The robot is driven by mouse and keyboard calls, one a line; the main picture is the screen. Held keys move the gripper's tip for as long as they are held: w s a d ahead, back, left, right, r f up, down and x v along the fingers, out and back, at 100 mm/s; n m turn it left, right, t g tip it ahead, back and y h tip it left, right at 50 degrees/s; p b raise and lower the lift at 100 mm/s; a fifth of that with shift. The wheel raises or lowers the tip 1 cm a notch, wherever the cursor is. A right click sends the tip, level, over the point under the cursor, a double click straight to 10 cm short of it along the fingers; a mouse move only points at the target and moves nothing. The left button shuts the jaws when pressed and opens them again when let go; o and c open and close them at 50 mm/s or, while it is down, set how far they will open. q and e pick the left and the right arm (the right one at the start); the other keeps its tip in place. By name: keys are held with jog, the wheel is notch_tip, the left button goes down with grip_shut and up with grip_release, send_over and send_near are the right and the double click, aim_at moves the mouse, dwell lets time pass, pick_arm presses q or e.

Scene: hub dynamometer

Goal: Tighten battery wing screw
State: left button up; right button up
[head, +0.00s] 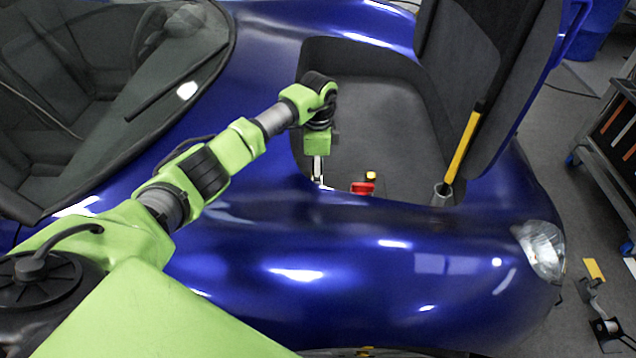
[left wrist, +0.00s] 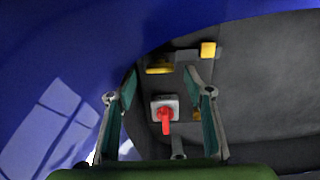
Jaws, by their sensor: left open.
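My left gripper (head: 318,183) reaches down into the open compartment of the blue car. In the left wrist view its two fingers (left wrist: 161,78) are spread apart with nothing held between them. A red handle (left wrist: 165,119) on a small grey square base shows between the fingers, beyond them and apart from them. It may be the battery wing screw; I cannot tell for sure. In the head view a red part (head: 362,188) sits right of the gripper, near the compartment's front edge. Whether it is the same part is unclear. My right gripper is not in view.
A yellow piece (left wrist: 208,50) and a yellow-topped part (left wrist: 159,66) lie beyond the fingers. The raised hood (head: 475,60) and its yellow-black strut (head: 464,145) stand at the right. The blue body (head: 390,250) edges the compartment in front. A dark cart (head: 608,140) stands far right.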

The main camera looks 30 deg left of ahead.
pick_arm(q)
jog(key=shift+f, duration=1.65)
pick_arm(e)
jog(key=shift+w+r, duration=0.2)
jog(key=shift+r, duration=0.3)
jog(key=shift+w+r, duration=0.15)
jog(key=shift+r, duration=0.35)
pick_arm(q)
jog(key=c, duration=1.1)
